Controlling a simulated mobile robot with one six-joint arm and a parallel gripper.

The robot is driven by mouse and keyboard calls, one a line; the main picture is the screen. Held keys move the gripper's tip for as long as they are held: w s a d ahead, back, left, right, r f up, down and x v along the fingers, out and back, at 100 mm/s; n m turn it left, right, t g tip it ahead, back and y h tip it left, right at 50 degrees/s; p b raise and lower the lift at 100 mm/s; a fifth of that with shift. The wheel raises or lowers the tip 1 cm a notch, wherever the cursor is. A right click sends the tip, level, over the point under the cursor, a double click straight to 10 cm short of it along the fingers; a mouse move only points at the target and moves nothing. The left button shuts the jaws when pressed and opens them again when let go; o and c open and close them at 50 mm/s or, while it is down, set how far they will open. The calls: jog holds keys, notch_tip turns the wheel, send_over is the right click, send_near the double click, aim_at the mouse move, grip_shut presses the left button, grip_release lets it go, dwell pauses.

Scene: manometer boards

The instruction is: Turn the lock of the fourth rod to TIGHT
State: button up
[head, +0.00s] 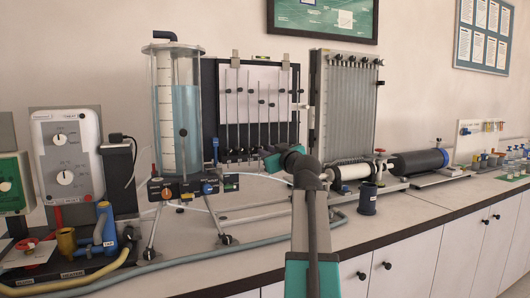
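A manometer board (253,78) with a pale panel and several thin upright rods stands on the bench behind the glass cylinder. The rods carry small dark pieces at differing heights. A row of small dark fittings (232,155) runs along the board's lower edge. The lock of the fourth rod cannot be made out, and no TIGHT marking is legible at this size. My arm rises from the bottom and bends left in front of the board's lower right. My gripper (271,161) is near that lower edge; its fingers are too small and partly hidden to tell their state or any contact.
A water-filled glass cylinder (180,115) on a tripod stands left of the board. A ribbed tube panel (346,105) stands to its right. A black cylinder (418,162) and dark cup (367,198) are further right. Hoses lie along the bench front.

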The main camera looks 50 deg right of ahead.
jog(key=shift+x, duration=1.5)
grip_shut()
